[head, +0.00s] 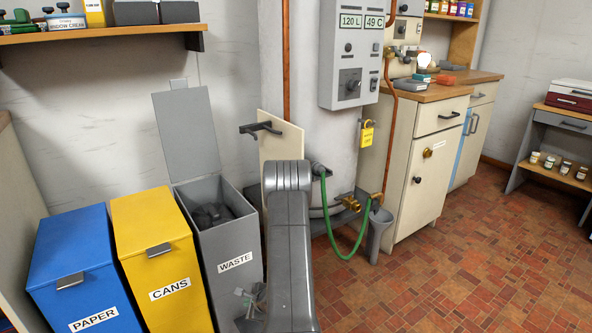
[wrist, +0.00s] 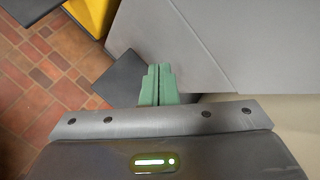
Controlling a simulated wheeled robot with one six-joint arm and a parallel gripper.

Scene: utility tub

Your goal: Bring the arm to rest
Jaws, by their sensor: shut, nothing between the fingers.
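My gripper (wrist: 157,84) shows in the wrist view with its two green fingers together and nothing between them. Beyond the fingertips is a plain grey surface, with a dark flat piece just left of the fingers. In the head view my arm rises in the middle of the picture, bent over at the top, in front of the wall and beside the waste bin (head: 229,246). I cannot make out the gripper clearly there. The waste bin's grey lid (head: 186,130) stands open, and dark stuff lies inside.
The blue paper bin (head: 80,262) and yellow cans bin (head: 160,240) stand shut at the left. A shelf (head: 100,34) hangs above. A green hose (head: 338,245) loops by brass taps right of my arm. A cabinet (head: 425,160) stands beyond. The brick floor at right is clear.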

